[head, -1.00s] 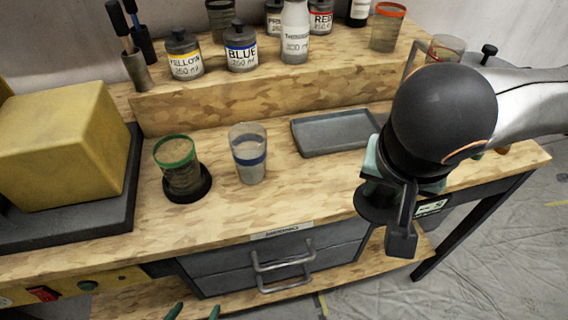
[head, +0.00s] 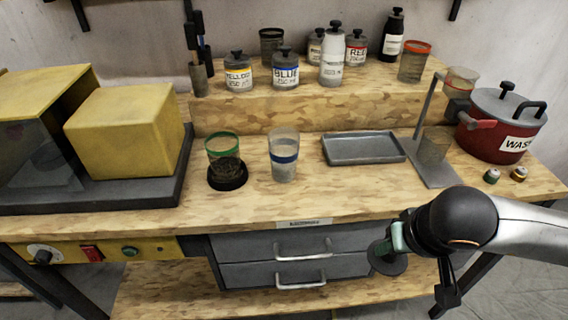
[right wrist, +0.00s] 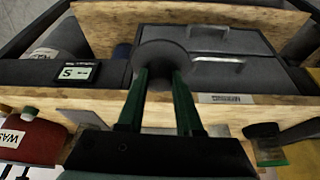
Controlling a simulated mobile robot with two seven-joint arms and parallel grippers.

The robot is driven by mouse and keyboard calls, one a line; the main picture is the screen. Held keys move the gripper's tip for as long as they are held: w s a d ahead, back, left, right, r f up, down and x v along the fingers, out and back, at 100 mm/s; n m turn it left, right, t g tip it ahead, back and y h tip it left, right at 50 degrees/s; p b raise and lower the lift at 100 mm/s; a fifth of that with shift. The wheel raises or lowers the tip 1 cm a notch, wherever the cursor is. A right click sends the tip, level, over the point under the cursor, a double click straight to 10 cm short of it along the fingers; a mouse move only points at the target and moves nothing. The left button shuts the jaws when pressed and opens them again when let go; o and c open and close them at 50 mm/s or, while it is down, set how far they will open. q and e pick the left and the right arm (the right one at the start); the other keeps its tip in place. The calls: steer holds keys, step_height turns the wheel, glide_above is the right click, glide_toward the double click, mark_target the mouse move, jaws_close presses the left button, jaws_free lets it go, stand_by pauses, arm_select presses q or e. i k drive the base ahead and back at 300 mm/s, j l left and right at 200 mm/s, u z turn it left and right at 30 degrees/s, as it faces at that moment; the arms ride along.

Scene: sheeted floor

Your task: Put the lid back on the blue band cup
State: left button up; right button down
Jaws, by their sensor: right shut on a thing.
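The blue band cup (head: 284,158) stands upright and uncovered on the worktop, beside a green-banded cup (head: 223,150) on a black round base. My right gripper (head: 394,243) is shut on a dark round lid (head: 386,262), in front of the worktop's edge near the right end of the drawers. In the right wrist view the lid (right wrist: 163,58) shows as a dark disc at the tips of the green fingers (right wrist: 161,82). The lid is well apart from the cup, lower and to its right. My left gripper is not in view.
A grey tray (head: 363,148) lies right of the blue band cup. Further right are a stand (head: 432,172) with cups and a red pot (head: 497,130). Labelled bottles line the raised shelf (head: 310,118). The worktop in front of the cup is clear.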

mark_target(283, 142)
steer(key=k, duration=0.65)
steer(key=u, duration=1.25)
steer(key=l, duration=1.25)
steer(key=k, duration=0.05)
